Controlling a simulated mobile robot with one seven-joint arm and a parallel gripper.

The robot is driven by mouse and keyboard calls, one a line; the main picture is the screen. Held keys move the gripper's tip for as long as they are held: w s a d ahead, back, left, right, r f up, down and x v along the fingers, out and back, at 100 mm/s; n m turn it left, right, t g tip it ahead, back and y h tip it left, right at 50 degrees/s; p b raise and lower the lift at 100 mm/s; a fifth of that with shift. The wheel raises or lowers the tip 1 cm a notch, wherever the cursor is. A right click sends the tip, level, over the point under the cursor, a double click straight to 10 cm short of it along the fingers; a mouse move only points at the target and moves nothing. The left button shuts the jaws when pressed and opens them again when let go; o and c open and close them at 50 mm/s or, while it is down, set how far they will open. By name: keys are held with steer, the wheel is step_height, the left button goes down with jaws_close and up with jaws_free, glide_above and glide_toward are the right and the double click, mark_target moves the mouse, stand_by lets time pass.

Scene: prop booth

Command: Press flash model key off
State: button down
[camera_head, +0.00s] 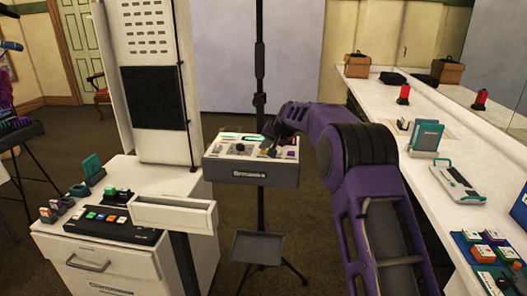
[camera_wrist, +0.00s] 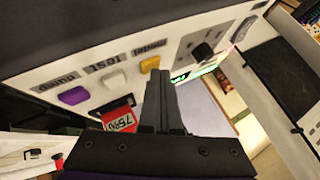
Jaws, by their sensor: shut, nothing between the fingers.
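The flash control box (camera_head: 237,172) stands on a black stand in the middle of the head view. My gripper (camera_head: 270,150) is over the right part of its panel. In the wrist view the panel appears upside down with a yellow key (camera_wrist: 150,64) beside a label that seems to read "model". A white key (camera_wrist: 115,80) labelled "test" and a purple key (camera_wrist: 73,96) lie to its left. My gripper's shut, empty fingertips (camera_wrist: 160,74) are right by the yellow key and overlap its edge. I cannot tell whether they touch it.
A white cabinet (camera_head: 110,255) stands left of the box, a long white counter (camera_head: 400,125) right.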

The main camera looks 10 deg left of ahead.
mark_target(264, 153)
steer(key=shift+r, duration=0.4)
steer(key=shift+r+p, duration=0.1)
steer(key=shift+p, duration=0.25)
step_height(264, 153, up, 6)
steer(key=p, duration=0.4)
steer(key=shift+p, duration=0.35)
